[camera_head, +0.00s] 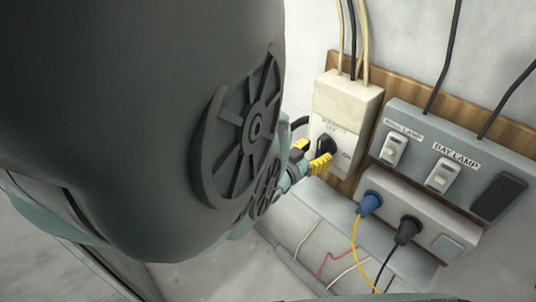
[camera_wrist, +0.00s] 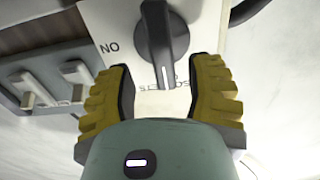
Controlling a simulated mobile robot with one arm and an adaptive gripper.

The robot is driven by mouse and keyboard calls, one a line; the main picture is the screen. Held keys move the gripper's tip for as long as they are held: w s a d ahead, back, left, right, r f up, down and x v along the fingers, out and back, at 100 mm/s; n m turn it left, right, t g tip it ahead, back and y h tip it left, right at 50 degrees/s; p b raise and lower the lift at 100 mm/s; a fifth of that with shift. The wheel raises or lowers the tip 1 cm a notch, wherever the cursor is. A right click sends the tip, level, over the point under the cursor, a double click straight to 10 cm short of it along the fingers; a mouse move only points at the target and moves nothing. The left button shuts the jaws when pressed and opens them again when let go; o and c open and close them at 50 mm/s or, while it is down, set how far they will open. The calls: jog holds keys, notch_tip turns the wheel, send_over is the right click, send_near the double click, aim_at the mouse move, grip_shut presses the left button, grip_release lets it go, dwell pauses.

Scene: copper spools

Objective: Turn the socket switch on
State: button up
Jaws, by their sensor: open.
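The socket switch is a black rotary knob (camera_wrist: 165,45) on a cream box (camera_head: 345,100) on the wall. In the wrist view its white pointer line points down towards a small mark and upside-down lettering, not at the "ON" label, which reads upside down at its left. In the head view the knob (camera_head: 325,144) is partly hidden by my gripper, with "ON" at its right. My gripper (camera_wrist: 160,97) is open, its yellow fingers spread on both sides below the knob's pointer end. Nothing is between them. My gripper (camera_head: 310,158) is close to the box front; contact cannot be told.
A grey panel (camera_head: 462,128) with two lamp switches is right of the box. Below it, a socket strip (camera_head: 440,212) holds a blue plug (camera_head: 370,202) and a black plug (camera_head: 407,230) with hanging cables. Cables also run up the wall. My arm covers the head view's left half.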

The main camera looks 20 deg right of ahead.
aim_at(318, 147)
jog(key=shift+w+x, duration=0.15)
jog(key=shift+x, duration=0.75)
jog(key=shift+w+x, duration=0.15)
jog(key=shift+x, duration=0.75)
jog(key=shift+a+r, duration=0.1)
grip_shut()
